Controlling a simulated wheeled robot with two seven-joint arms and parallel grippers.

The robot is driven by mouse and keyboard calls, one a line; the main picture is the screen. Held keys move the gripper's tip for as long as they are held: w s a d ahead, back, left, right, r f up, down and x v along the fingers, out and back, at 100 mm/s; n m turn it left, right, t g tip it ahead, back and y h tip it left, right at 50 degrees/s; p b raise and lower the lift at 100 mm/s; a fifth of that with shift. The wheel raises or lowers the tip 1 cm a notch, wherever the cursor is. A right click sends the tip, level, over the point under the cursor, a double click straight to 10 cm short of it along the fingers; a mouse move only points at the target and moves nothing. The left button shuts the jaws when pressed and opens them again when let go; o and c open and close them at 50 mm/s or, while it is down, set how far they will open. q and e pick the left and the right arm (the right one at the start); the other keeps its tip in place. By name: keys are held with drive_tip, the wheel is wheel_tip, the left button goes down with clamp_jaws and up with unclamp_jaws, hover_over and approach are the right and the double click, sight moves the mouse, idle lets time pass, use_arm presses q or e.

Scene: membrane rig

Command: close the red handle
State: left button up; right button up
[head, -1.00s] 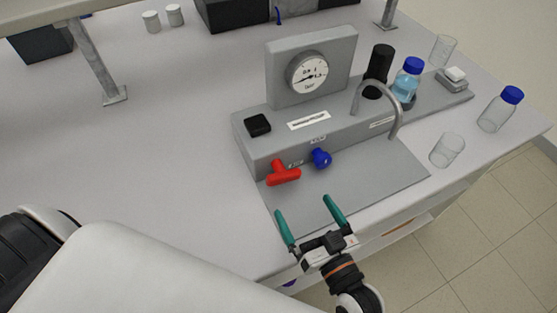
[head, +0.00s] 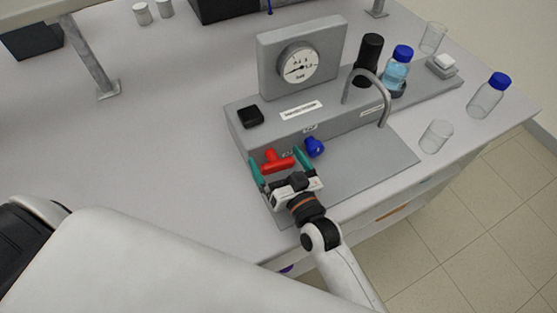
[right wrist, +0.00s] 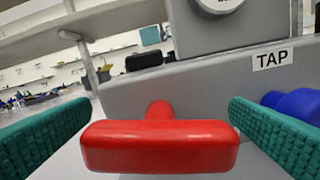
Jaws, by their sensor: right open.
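The red handle (head: 278,161) is a T-shaped lever on the front of the grey rig (head: 243,139), with its bar lying roughly level. In the right wrist view the red handle (right wrist: 160,146) fills the lower middle, its stem running back to the rig's face. My right gripper (head: 278,165) is open, with one green finger on each side of the red handle. In the right wrist view the fingers (right wrist: 160,135) appear clear of the bar's ends. A blue knob (head: 314,147) sits just right of the right finger. My left gripper is not in view.
A pressure gauge (head: 299,66) stands on the rig, with a curved metal spout (head: 386,105) to the right. A black button (head: 250,117), a blue-liquid bottle (head: 397,71), glass beakers (head: 436,137) and a capped bottle (head: 488,96) are nearby.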

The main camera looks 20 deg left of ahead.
drive_tip(key=c, duration=1)
drive_tip(key=m, duration=0.2)
drive_tip(key=shift+w+d+m, duration=0.1)
drive_tip(key=shift+m, duration=0.2)
drive_tip(key=m, duration=0.3)
drive_tip(key=shift+f, duration=0.15)
drive_tip(key=o, duration=1)
drive_tip(key=shift+d, duration=0.1)
